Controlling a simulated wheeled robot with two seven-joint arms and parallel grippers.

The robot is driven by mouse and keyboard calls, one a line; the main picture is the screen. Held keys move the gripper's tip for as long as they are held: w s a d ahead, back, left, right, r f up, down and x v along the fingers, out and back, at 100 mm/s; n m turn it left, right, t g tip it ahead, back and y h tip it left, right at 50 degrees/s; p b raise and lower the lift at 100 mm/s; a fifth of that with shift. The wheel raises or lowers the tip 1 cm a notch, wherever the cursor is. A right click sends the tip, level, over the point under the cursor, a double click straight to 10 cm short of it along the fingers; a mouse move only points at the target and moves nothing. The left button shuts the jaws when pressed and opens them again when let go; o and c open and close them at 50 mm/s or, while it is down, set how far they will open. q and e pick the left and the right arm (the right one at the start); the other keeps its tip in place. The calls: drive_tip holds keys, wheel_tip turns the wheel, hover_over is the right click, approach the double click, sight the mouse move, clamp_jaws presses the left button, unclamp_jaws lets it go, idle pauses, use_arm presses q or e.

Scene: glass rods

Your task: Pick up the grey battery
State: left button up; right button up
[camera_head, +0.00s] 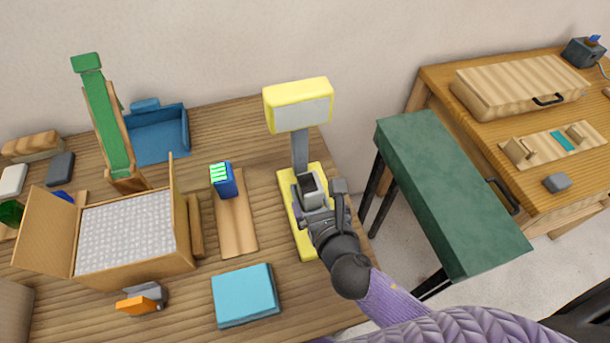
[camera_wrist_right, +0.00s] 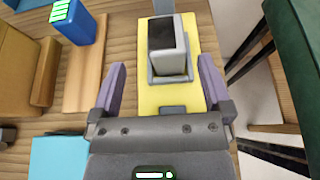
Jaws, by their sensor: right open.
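A grey block with a dark top, which looks like the grey battery (camera_head: 309,190), stands on the yellow base (camera_head: 308,249) of a lamp-like stand. In the right wrist view the grey battery (camera_wrist_right: 170,57) sits in a small grey holder on the yellow base (camera_wrist_right: 203,47). My right gripper (camera_head: 323,204) is beside the battery in the head view and partly covers the base. In the wrist view the right gripper (camera_wrist_right: 162,66) is open and empty, with its fingers spread wider than the battery, which appears between and beyond them. My left gripper is not in view.
The stand's grey post and yellow head (camera_head: 298,104) rise behind the battery. A blue block with green bars (camera_head: 223,180) stands on a wooden board (camera_head: 236,228) to the left. A light-blue pad (camera_head: 245,294) and an open cardboard box (camera_head: 178,239) are further left. A green bench (camera_head: 450,190) stands right.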

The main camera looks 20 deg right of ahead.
sight(313, 190)
drive_tip(key=x, duration=0.2)
drive_tip(key=b+x, duration=0.1)
drive_tip(key=x, duration=0.1)
drive_tip(key=f+b+x, duration=0.1)
drive_tip(key=x, duration=0.2)
drive_tip(key=shift+d, duration=0.35)
drive_tip(key=shift+w, duration=0.2)
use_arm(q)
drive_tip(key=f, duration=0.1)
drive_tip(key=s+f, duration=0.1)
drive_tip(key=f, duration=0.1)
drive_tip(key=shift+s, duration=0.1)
use_arm(e)
drive_tip(key=shift+r, duration=0.1)
clamp_jaws()
